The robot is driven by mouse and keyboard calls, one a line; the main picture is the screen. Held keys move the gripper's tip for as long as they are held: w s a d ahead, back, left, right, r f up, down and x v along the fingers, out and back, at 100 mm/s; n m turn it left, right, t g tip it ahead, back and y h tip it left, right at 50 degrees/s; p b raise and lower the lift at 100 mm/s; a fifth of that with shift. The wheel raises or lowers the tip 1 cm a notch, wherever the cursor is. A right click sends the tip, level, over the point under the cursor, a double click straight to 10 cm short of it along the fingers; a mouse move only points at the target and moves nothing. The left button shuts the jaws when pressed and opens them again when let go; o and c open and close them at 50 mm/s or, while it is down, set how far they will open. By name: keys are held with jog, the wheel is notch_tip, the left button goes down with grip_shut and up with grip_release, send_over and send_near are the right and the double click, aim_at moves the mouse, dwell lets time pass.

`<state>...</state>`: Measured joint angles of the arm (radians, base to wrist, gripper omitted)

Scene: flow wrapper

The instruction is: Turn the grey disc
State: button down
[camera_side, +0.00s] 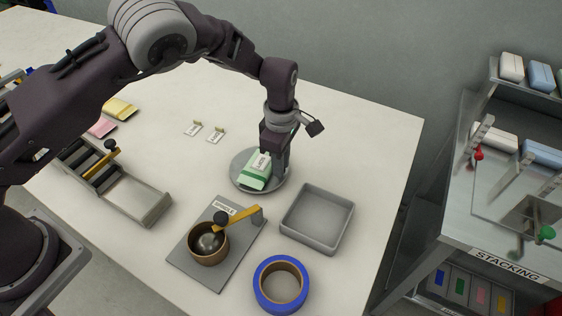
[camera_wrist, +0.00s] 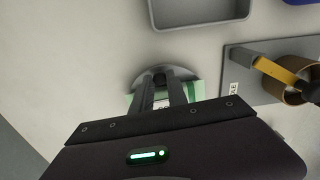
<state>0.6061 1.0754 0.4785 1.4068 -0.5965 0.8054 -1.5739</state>
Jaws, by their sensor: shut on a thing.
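The grey disc (camera_side: 241,162) lies flat on the white table, and its edge shows in the wrist view (camera_wrist: 187,72). A green packet with a white label (camera_side: 254,178) lies on the disc, and parts of it show beside my fingers in the wrist view (camera_wrist: 199,90). My gripper (camera_side: 280,171) points down over the right part of the disc. In the wrist view my gripper (camera_wrist: 161,84) is shut on a small dark knob (camera_wrist: 160,74) near the disc's edge. The fingers hide most of the knob and part of the packet.
An empty grey tray (camera_side: 345,222) stands close to the disc's right. In front are a plate with a copper pot (camera_side: 209,252) and yellow lever (camera_side: 238,216), and a blue ring (camera_side: 263,299). Two small labelled tags (camera_side: 205,132) lie behind left. Table between them is clear.

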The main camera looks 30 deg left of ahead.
jog(key=c, duration=1.3)
grip_release()
jog(key=shift+r, duration=0.15)
notch_tip(320, 180, up, 7)
jog(key=shift+f, duration=0.1)
